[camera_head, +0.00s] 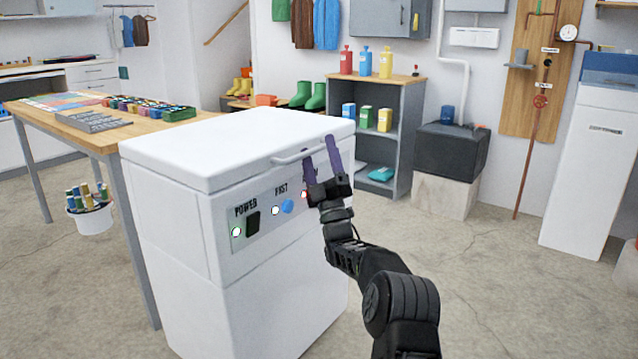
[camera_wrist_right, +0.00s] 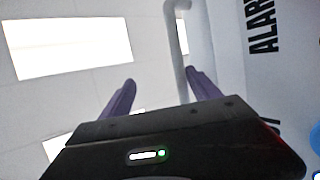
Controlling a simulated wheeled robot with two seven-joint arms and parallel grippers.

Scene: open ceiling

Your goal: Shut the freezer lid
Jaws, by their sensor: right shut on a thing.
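The white chest freezer (camera_head: 240,270) stands in the middle of the head view. Its lid (camera_head: 235,140) lies level on the body, with no gap that I can see along the front. A pale bar handle (camera_head: 287,158) runs along the lid's front edge. My right gripper (camera_head: 319,153) is at the right end of this handle, its purple fingers pointing up. In the right wrist view the handle (camera_wrist_right: 176,50) passes by the fingers of my right gripper (camera_wrist_right: 160,78), and they are shut on it. My left gripper is not in view.
A control panel (camera_head: 265,212) with a dark switch and blue knob is on the freezer front. A wooden worktable (camera_head: 150,127) stands behind it at the left, with a white bucket (camera_head: 92,220) below. A grey shelf (camera_head: 405,110) stands behind. Open concrete floor (camera_head: 480,270) lies to the right.

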